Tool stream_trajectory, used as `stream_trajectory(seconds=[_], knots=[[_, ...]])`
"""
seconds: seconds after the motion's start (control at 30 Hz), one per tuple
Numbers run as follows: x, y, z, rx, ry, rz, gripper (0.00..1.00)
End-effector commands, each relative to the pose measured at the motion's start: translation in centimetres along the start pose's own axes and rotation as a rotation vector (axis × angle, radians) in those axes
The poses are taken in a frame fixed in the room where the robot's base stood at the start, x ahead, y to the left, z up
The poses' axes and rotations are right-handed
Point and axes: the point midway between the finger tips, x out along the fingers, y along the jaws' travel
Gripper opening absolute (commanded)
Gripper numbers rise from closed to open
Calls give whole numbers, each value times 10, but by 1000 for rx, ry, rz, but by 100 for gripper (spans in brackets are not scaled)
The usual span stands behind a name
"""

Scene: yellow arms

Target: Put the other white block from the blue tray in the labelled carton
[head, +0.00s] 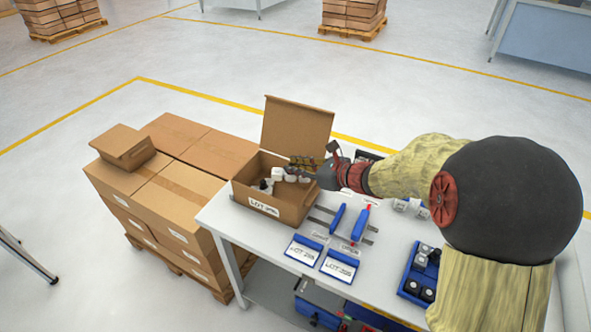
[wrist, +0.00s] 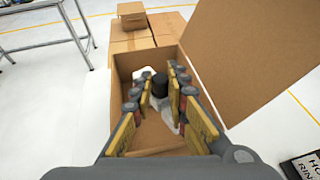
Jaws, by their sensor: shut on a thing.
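The labelled carton (head: 282,209) stands open on the table's left end, its lid raised at the back and a "LOT" label on its front. My gripper (head: 287,173) reaches over the carton from the right. In the wrist view its fingers (wrist: 161,95) are shut on a white block with a black round top (wrist: 160,88), inside the carton's opening. Another white piece (wrist: 145,73) shows just beyond it; the fingers partly hide both. Whether the held block touches the floor is unclear. The blue tray (head: 404,291) at the table's right holds several dark and white blocks.
Blue-edged lot cards (head: 336,268) and blue-handled pieces (head: 361,222) lie on the table (head: 233,222) right of the carton. Stacked cartons (head: 177,200) stand close at the left. The raised lid (wrist: 255,55) stands close to my gripper's right in the wrist view.

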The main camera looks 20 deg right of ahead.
Motion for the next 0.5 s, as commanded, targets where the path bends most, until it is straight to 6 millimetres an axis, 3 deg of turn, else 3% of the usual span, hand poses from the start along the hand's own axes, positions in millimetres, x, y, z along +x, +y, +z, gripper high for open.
stream_trajectory(seconds=[0.5], knots=[[2, 0, -5, -2, -2, -1, 0]])
